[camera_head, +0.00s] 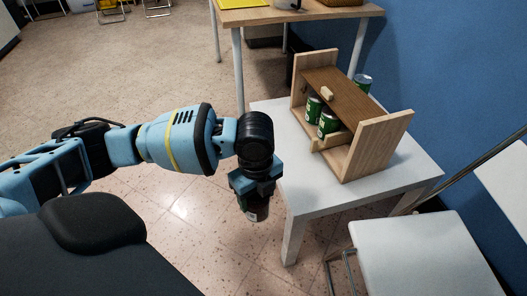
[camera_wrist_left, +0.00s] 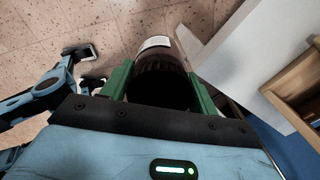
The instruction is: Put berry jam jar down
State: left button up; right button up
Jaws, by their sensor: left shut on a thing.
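My left gripper (camera_head: 252,190) is shut on a dark berry jam jar (camera_head: 257,211) with a pale label. In the head view the jar hangs below the gripper, beside the near left edge of the white table (camera_head: 315,199), with floor beneath it. In the left wrist view the jar (camera_wrist_left: 163,66) sits between the two green fingers of the left gripper (camera_wrist_left: 160,88), and its dark round end faces the camera. The white table edge shows to its right.
A wooden shelf box (camera_head: 381,143) stands on the white table. Two green cans (camera_head: 327,124) are inside it, and another can (camera_head: 362,84) is behind it. The near left tabletop is clear. A white chair (camera_head: 425,255) stands at the lower right; a wooden table (camera_head: 300,15) is behind.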

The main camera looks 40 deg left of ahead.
pick_arm(q)
jog(key=shift+d+r+n, duration=0.15)
jog(key=shift+r+n, duration=0.2)
jog(key=shift+n, duration=0.05)
jog(key=r+n, duration=0.2)
jog(key=n, duration=0.1)
jog(key=d+r+n, duration=0.1)
jog(key=r+n, duration=0.1)
jog(key=n, duration=0.1)
jog(key=s+d+r+n, duration=0.1)
jog(key=r+n, duration=0.1)
jog(key=n, duration=0.1)
notch_tip(320, 180, up, 6)
jog(key=s+d+n, duration=0.1)
jog(key=s+n, duration=0.1)
jog(key=n, duration=0.9)
jog(key=shift+s+d+r+n, duration=0.2)
jog(key=shift+s+d+n, duration=0.1)
